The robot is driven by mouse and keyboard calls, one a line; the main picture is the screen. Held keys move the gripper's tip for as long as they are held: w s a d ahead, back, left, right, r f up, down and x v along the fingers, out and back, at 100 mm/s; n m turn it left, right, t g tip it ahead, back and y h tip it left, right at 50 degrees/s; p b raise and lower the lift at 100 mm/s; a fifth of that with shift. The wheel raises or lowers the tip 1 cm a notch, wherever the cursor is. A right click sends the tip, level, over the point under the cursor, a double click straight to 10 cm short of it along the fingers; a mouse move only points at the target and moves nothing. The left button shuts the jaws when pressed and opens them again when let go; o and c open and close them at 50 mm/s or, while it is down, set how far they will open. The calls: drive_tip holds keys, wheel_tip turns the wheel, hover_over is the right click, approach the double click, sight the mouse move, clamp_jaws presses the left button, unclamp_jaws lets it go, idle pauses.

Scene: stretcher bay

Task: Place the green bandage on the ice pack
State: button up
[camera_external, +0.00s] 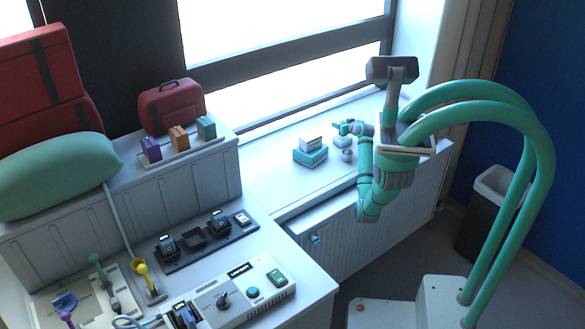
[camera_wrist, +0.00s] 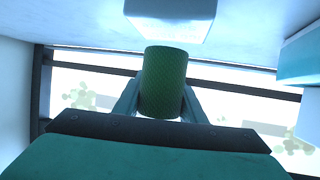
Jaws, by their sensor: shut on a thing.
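The green bandage (camera_wrist: 164,82) is a dark green textured roll in the wrist view. My gripper (camera_wrist: 160,92) is shut on it, one finger on each side. A pale block (camera_wrist: 170,14), probably the ice pack, shows just past the roll's far end in the wrist view; I cannot tell whether they touch. In the external view my gripper (camera_external: 347,128) is over the window sill, just above a small pale blue-white block (camera_external: 342,142), which looks like the same block. The bandage is too small to make out clearly there.
Stacked teal and white boxes (camera_external: 310,156) stand left of my gripper on the sill (camera_external: 275,185). A small grey round thing (camera_external: 347,156) lies close by. The sill's left part is clear. A counter with devices (camera_external: 240,292) stands at front left, a bin (camera_external: 490,210) at right.

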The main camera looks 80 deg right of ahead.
drive_tip(key=shift+f, duration=0.95)
drive_tip(key=shift+f, duration=0.15)
drive_tip(key=o, duration=1.1)
drive_tip(key=shift+s+a+r, duration=0.1)
drive_tip(key=shift+a+r, duration=0.05)
drive_tip(key=shift+r, duration=0.1)
drive_tip(key=v, duration=1.1)
drive_tip(key=shift+s+a+r, duration=0.1)
drive_tip(key=shift+s+a, duration=0.05)
drive_tip(key=shift+a, duration=0.15)
